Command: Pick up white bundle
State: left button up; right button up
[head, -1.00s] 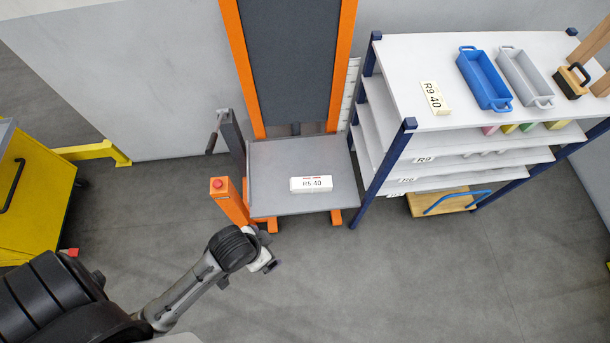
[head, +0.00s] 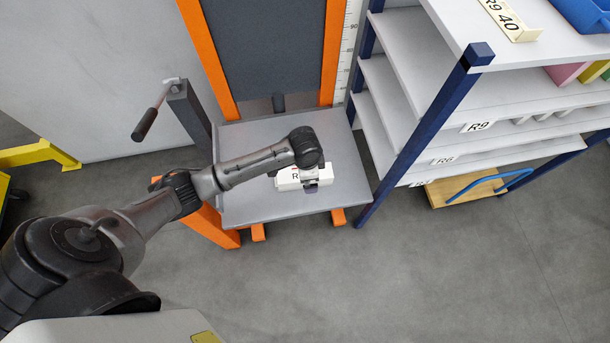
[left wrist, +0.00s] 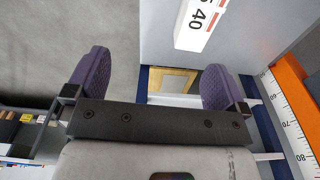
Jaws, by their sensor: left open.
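The white bundle (head: 286,183), a small block with a printed label, lies on the grey lift platform (head: 245,205). My left gripper (head: 312,186) is over the platform in the head view and hides part of the bundle. In the left wrist view the bundle (left wrist: 203,22) shows at the top right, cut off by the picture's top edge, with "40" and red marks on it. My left gripper's two purple fingers (left wrist: 155,80) are spread apart with nothing between them. The bundle lies beyond the right-hand finger there, not between them. My right gripper is in neither view.
A blue-posted shelf rack (head: 440,120) stands close to the platform's right. An orange-framed lift mast (head: 265,50) rises behind it. A post with a handled lever (head: 158,108) stands at its left edge. The floor in front is clear.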

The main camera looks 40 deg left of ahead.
pick_arm(q)
jog(key=shift+g+y, duration=0.3)
jog(key=w+a+f+b, duration=0.1)
jog(key=a+f+b, duration=0.1)
jog(key=f, duration=0.3)
jog(key=w+a+f+b, duration=0.2)
jog(key=f+b, duration=0.3)
jog(key=w+a+f+b, duration=0.2)
jog(key=f+b, duration=0.2)
jog(key=f, duration=0.1)
jog(key=shift+w+a+f, duration=0.1)
jog(key=shift+w, duration=0.15)
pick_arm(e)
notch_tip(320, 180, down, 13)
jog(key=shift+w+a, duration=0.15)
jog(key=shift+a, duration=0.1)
pick_arm(q)
notch_tip(320, 180, down, 5)
jog(key=b, duration=0.3)
jog(key=shift+s+f, duration=0.1)
jog(key=shift+f, duration=0.05)
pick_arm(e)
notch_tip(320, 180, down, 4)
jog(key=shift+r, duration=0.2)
